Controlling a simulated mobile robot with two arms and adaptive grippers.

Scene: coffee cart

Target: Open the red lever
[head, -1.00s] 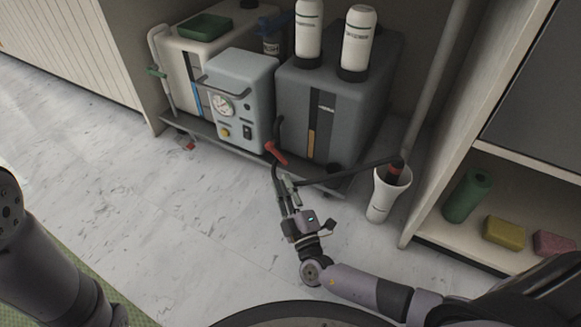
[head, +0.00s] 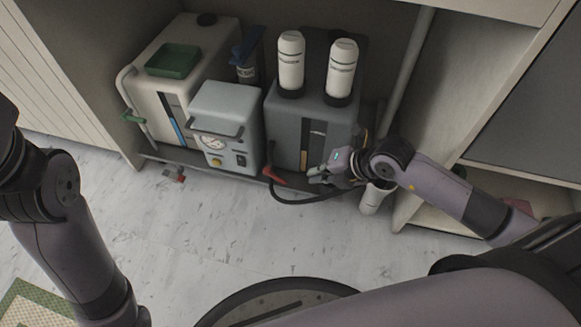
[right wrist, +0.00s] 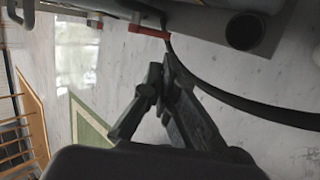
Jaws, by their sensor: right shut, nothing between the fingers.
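The red lever (head: 274,176) sits low at the front left corner of the dark grey tank (head: 292,120), beside a black hose (head: 290,200). It slants down to the right. In the right wrist view the red lever (right wrist: 148,31) shows at the top, just beyond the fingertips. My right gripper (head: 313,174) is just right of the lever, in front of the tank. In the wrist view its fingers (right wrist: 158,75) are together and empty, apart from the lever. My left arm is at the left edge; its gripper is not seen.
Left of the dark tank stand a pale machine with a gauge (head: 220,122) and a white tank (head: 150,72). Two white bottles (head: 291,62) stand on the dark tank. A white cup-shaped bin (head: 373,198) is behind my right wrist.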

